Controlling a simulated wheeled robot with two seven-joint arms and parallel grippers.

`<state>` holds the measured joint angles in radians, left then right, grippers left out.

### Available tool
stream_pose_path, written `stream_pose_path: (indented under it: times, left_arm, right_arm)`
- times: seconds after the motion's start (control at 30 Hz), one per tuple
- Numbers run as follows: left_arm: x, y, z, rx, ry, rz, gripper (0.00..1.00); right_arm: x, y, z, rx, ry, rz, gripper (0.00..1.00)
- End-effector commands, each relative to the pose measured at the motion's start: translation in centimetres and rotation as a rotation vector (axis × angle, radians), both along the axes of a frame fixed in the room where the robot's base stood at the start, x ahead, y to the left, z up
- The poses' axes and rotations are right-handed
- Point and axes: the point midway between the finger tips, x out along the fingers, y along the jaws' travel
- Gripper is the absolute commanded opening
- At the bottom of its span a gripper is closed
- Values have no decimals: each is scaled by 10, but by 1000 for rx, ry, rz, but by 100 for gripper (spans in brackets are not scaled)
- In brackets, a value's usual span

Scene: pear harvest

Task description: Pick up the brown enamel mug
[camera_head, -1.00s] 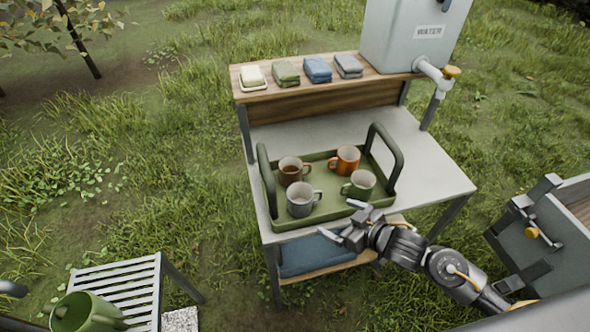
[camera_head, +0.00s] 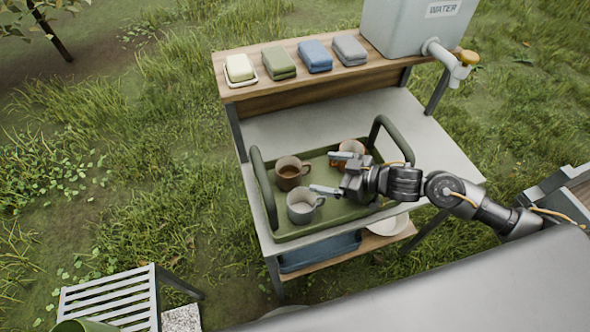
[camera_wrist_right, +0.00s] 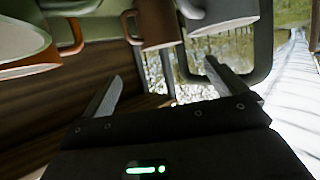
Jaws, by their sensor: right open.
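The brown enamel mug (camera_head: 289,176) stands upright at the back left of the green tray (camera_head: 290,233), its handle to the right. It also shows at the top of the right wrist view (camera_wrist_right: 160,22), ahead of the gap between my fingers. My right gripper (camera_head: 334,172) is open and empty over the tray, to the right of the brown mug and apart from it. In the wrist view both fingers (camera_wrist_right: 163,75) are spread. A grey mug (camera_head: 300,209) stands in front of the brown one, near one fingertip. My left gripper is out of view.
An orange mug (camera_head: 349,150) stands behind my right gripper, partly hidden. The tray's upright handles (camera_head: 262,190) flank the mugs. A shelf with folded cloths (camera_head: 315,56) and a water tank (camera_head: 400,25) stand behind.

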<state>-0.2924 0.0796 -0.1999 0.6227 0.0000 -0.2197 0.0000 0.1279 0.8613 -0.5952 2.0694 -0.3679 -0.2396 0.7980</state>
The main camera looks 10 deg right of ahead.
Motion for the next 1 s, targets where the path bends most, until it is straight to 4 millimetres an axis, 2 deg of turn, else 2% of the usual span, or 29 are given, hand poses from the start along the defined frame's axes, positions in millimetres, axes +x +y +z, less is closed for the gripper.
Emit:
stream_pose_path:
  times: [0.1,0.23,0.57,0.73,1.0]
  left_arm:
    - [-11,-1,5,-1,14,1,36]
    - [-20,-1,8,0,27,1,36]
    - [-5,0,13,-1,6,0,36]
    - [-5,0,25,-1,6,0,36]
    - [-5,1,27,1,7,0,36]
  right_arm:
    - [15,20,-3,5,-4,9,97]
    - [26,31,-11,3,-3,7,97]
    - [34,40,-18,1,-3,5,97]
    - [48,56,-30,2,-1,4,97]
    - [61,69,-41,0,-3,3,97]
